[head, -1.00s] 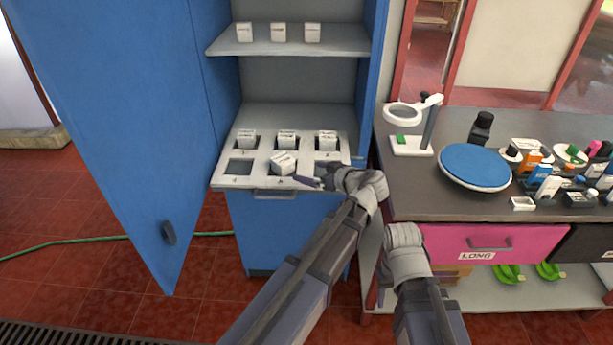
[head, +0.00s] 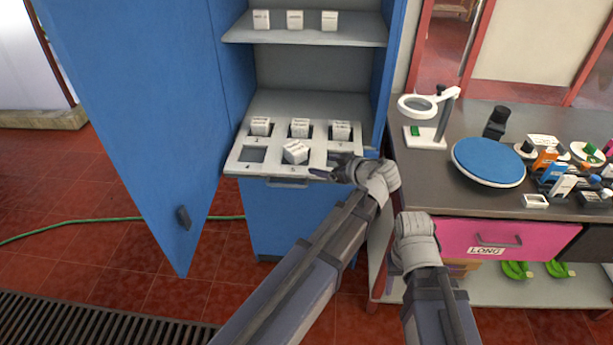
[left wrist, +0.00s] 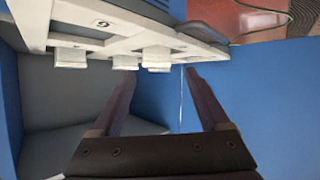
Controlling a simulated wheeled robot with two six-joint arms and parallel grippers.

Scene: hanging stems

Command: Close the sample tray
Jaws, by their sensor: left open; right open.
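The pale sample tray (head: 234,167) is pulled out from the blue cabinet, with its grey handle (head: 287,183) at the front edge. One box (head: 296,151) sits tilted in the front middle slot, and the front left slot (head: 253,155) is empty. My left gripper (head: 330,172) is open at the tray's front right corner and partly hides the front right slot. In the left wrist view, its two open fingers (left wrist: 160,78) have nothing between them, and the tray appears upside down above them. My right gripper (head: 392,280) hangs low before the workbench, mostly hidden by its wrist.
The blue cabinet door (head: 140,110) stands open on the left. A shelf (head: 300,34) with white boxes is above the tray. The workbench (head: 430,180) on the right carries a magnifier (head: 432,110), a blue disc (head: 488,163) and several small items. A green hose (head: 90,227) lies on the floor.

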